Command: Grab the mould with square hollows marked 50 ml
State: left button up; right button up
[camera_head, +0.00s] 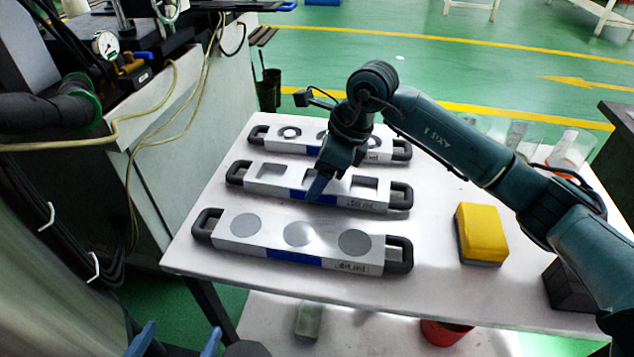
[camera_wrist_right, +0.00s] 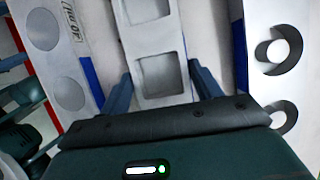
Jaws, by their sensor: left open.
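The mould with square hollows (camera_head: 273,187) is the middle of three moulds on the white table, with a dark handle at each end. Its marking is too small to read. My right gripper (camera_head: 322,188) is over its middle and hides part of it. In the right wrist view, the fingers of my right gripper (camera_wrist_right: 160,88) are apart, one towards each long side of the square-hollow mould (camera_wrist_right: 152,42). I cannot tell whether they touch it. My left gripper (camera_head: 178,340) is open and empty at the bottom left, below the table's front edge.
A mould with flat round discs (camera_head: 270,240) lies in front, and one with ring-shaped hollows (camera_head: 268,136) behind. A yellow block (camera_head: 482,230) and clear containers (camera_head: 572,146) stand on the right of the table (camera_head: 440,285). A machine bench stands at the left.

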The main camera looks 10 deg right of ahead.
jog(key=c, duration=1)
jog(key=shift+r, duration=0.2)
